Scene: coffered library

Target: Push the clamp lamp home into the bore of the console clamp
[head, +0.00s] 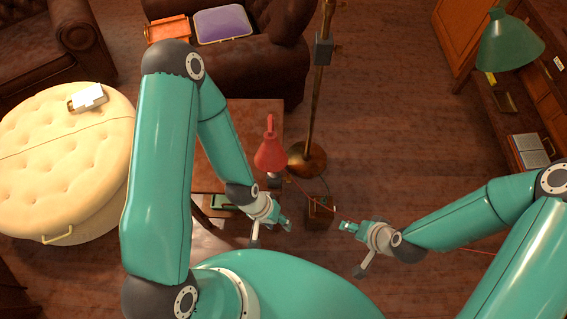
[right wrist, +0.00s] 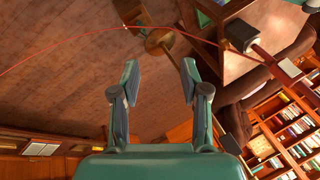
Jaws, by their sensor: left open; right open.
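A red lamp (head: 270,154) with a cone-shaped shade stands at the right edge of a wooden table (head: 262,118) in the head view. A small dark block (head: 275,182) shows just below the shade; I cannot tell whether it is the console clamp, and no bore is visible. Whether the lamp sits in a clamp is hidden. My left gripper (head: 284,222) is open and empty, below the lamp in the picture and apart from it. My right gripper (head: 346,227) is open, further right; the right wrist view shows its two fingers (right wrist: 157,78) apart with nothing between them.
A brass floor lamp pole (head: 321,85) on a round base (head: 306,160) stands right of the red lamp. A thin red cable (right wrist: 190,38) arcs across the right wrist view. A small wooden box (head: 319,208) lies between my grippers. A cream ottoman (head: 60,150) is at left.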

